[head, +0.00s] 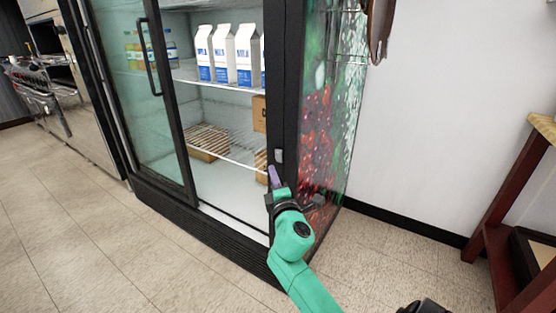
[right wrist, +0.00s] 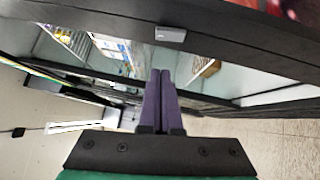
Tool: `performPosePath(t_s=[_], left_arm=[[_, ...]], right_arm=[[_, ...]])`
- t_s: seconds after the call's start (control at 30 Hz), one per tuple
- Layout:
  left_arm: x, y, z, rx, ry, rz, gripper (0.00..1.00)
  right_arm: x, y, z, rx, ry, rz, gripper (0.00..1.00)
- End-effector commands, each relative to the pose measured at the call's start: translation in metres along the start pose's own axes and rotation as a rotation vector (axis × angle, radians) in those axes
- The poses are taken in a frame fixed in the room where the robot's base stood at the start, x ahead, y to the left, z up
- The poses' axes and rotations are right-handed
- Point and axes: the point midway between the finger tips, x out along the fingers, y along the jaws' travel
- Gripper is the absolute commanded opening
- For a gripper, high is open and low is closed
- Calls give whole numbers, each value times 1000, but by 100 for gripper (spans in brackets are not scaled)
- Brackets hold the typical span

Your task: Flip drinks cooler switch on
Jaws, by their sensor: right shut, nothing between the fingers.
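The drinks cooler (head: 150,215) is a black-framed glass cabinet with a sliding door. Its switch (head: 278,155) is a small light grey rocker on the black front post, right of the opening. The switch also shows in the right wrist view (right wrist: 171,34), just beyond the fingertips. Which way it is set is too small to tell. My right gripper (head: 273,173) has its purple fingers shut and empty, just below the switch in the head view. In the right wrist view the fingers (right wrist: 160,78) point toward the post, with a gap to the switch. My left gripper is out of view.
Milk cartons (head: 223,53) stand on an upper shelf inside the cooler, with bottles (head: 135,50) to the left. The door handle (head: 150,55) juts out left of the opening. A wooden table (head: 500,215) stands at the right; the tiled floor (head: 80,225) in front is clear.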

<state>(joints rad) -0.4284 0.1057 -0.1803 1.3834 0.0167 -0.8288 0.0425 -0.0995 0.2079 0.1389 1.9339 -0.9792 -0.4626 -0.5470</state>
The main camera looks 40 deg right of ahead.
Motion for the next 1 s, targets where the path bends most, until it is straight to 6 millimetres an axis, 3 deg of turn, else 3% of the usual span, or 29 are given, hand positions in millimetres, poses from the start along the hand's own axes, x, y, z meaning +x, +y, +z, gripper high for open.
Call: performPosePath(t_s=[0.13, 0.33, 0.83, 1.0], left_arm=[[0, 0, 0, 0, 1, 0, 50], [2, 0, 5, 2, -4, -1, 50], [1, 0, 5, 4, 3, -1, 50], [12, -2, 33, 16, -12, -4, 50]], right_arm=[[33, 1, 1, -1, -2, 3, 0], [56, 0, 23, -2, -1, 0, 0], [61, 1, 29, 5, 0, -5, 0], [64, 7, 32, 32, 0, -32, 0]])
